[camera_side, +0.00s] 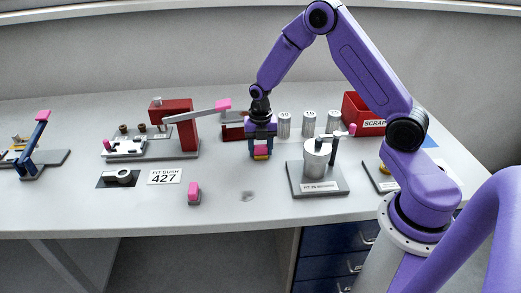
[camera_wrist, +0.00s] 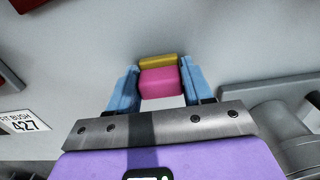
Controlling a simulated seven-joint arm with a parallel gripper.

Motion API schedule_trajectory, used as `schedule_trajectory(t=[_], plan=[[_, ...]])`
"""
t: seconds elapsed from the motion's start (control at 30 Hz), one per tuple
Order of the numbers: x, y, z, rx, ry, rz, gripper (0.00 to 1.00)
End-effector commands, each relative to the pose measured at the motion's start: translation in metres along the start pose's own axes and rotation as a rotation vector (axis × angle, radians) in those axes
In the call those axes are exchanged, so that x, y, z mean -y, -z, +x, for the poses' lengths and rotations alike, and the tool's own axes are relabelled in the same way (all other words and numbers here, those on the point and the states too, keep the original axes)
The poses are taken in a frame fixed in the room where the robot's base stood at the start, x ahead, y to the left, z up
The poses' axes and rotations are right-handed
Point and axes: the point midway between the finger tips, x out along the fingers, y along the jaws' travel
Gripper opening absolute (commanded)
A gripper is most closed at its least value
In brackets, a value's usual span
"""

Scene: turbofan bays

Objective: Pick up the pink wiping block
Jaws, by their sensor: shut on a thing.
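The pink wiping block (camera_wrist: 159,82) has a pink body with a yellow layer along one edge. In the wrist view it sits between the two blue fingers of my gripper (camera_wrist: 156,88), which is shut on it. In the side view my gripper (camera_side: 261,147) points down near the middle of the table, with the pink and yellow block (camera_side: 261,152) at its fingertips. Whether the block touches the table or hangs just above it, I cannot tell.
A grey stand with a metal cylinder (camera_side: 316,160) is right of my gripper. Red press (camera_side: 184,135) with a pink-tipped lever stands left. A small pink-topped piece (camera_side: 194,192) lies front left. Metal cylinders (camera_side: 309,123) and a red scrap bin (camera_side: 365,112) stand behind right.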

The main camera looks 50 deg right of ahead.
Motion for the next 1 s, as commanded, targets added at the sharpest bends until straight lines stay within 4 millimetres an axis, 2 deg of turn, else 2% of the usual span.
schedule_trajectory(t=[0.17,0.33,0.7,1.0], plan=[[-0.001,0.000,-0.009,0.001,-0.001,-0.001,0.16],[-0.001,-0.001,-0.032,0.003,-0.004,0.000,0.16],[0.032,0.041,-0.093,0.003,-0.004,-0.002,0.16],[0.067,0.085,-0.116,0.002,-0.003,-0.002,0.16]])
